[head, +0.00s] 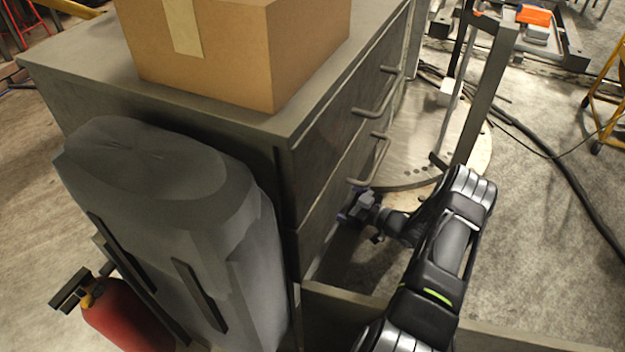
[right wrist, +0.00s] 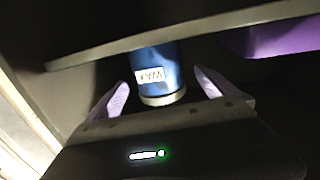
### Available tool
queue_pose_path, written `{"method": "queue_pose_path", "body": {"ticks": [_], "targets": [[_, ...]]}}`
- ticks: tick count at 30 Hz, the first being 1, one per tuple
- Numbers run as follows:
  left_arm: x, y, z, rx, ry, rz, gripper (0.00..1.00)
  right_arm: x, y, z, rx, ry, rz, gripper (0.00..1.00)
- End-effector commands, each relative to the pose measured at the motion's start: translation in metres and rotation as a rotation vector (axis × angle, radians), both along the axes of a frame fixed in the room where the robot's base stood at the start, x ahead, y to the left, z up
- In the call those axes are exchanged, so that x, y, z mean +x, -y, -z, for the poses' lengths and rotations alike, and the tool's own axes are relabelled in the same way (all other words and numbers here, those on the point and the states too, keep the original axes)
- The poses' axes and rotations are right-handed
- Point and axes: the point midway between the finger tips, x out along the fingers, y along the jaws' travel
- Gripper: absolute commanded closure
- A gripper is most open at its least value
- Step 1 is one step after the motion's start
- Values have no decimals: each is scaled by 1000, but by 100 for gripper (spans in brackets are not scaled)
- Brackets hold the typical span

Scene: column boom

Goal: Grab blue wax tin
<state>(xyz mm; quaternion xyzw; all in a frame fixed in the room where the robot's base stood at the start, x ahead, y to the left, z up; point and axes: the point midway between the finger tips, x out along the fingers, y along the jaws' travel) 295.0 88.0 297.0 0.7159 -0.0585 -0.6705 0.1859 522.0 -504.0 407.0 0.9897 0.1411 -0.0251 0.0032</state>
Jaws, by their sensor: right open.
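The blue wax tin (right wrist: 158,72) shows in the right wrist view, with a white label reading WAX and a pale rim at its near end. Its far part is hidden behind a dark edge crossing above it. My right gripper (right wrist: 165,92) is open, with one pale purple finger on each side of the tin's near end. I cannot tell whether the fingers touch it. In the head view my right gripper (head: 357,208) reaches in at the side of the grey cabinet, below its handles; the tin is hidden there. My left gripper is not in view.
The grey cabinet (head: 70,62) carries a cardboard box (head: 210,50) on top. Its bar handles (head: 375,165) stick out just above my right gripper. A purple object (right wrist: 275,38) is right of the tin. A red cylinder (head: 125,318) stands at lower left.

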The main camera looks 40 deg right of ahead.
Motion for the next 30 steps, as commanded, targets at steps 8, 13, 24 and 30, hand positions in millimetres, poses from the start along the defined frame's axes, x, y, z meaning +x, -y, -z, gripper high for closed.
{"method": "queue_pose_path", "body": {"ticks": [8,13,24,30], "targets": [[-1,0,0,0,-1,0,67,0,1,0,0,-1,1,3],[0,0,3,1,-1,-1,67,10,-3,1,-1,1,-1,3],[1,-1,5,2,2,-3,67,25,-6,2,0,-1,1,3],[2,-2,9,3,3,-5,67,33,-8,3,-1,-1,0,3]]}}
